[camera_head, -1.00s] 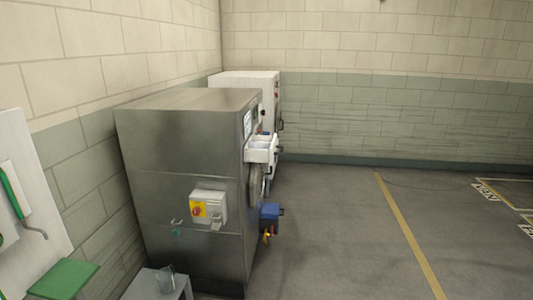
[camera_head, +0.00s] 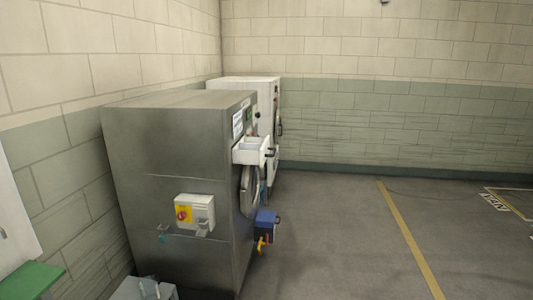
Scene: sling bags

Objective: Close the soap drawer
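The white soap drawer (camera_head: 249,152) sticks out from the upper front of the large grey metal washing machine (camera_head: 170,170). It is pulled open, and its compartments show from above. Below it is the machine's round door (camera_head: 247,190), seen almost edge-on. The machine's front faces right, so I see mainly its side and top. My gripper is not in view.
A white machine (camera_head: 262,95) stands behind the grey one. A blue box with an orange part (camera_head: 265,222) sits low at the grey machine's front. A small grey stand (camera_head: 145,289) and a green-topped stool (camera_head: 30,281) are at lower left. The floor at right (camera_head: 345,240) is clear.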

